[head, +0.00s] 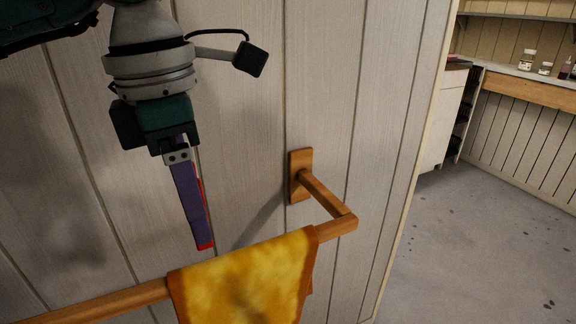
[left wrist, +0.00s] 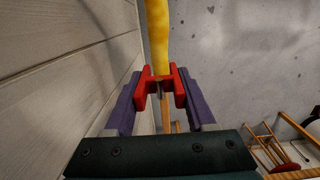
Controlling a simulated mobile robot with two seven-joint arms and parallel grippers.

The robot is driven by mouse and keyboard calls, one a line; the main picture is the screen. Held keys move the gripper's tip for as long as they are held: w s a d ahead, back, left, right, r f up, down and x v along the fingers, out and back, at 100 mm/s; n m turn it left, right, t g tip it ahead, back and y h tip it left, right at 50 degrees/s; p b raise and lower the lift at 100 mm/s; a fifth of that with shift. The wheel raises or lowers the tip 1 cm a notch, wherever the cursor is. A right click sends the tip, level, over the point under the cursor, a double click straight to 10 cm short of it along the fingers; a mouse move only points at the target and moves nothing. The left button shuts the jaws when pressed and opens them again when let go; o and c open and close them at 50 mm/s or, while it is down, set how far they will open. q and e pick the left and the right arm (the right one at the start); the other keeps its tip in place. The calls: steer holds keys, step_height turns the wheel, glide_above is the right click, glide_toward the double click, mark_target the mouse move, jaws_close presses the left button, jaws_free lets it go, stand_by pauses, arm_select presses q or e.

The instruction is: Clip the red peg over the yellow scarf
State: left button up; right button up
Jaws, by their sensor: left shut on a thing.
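The yellow scarf (head: 245,280) with an orange-brown border hangs over a wooden rail (head: 95,304) that runs along the wall. My left gripper (head: 192,210), with purple fingers pointing down, is shut on the red peg (head: 206,246). In the head view the fingers hide most of the peg, leaving a thin red edge and its lower end. The tip appears just above the scarf's upper left part. In the left wrist view the peg (left wrist: 143,88) sits between the fingers, and the scarf (left wrist: 157,35) lines up with its gap. I cannot tell whether they touch. My right gripper is not in view.
A wooden bracket (head: 301,176) fixes the rail to the pale plank wall (head: 240,110). Open grey floor (head: 470,250) lies to the right. A counter with small jars (head: 528,60) stands far off. A wooden stool (left wrist: 265,145) shows in the left wrist view.

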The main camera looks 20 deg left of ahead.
mark_target(208, 267)
arm_select(q)
steer(key=shift+f+b, duration=1.8)
steer(key=shift+f, duration=0.9)
steer(key=shift+f+b, duration=1.5)
steer(key=shift+f, duration=0.15)
steer(key=shift+f+b, duration=0.3)
steer(key=o, duration=1.4)
steer(key=shift+r, duration=0.1)
step_height(208, 267, up, 10)
steer(key=p, duration=0.1)
steer(key=shift+s+a, duration=0.25)
steer(key=shift+d, duration=0.1)
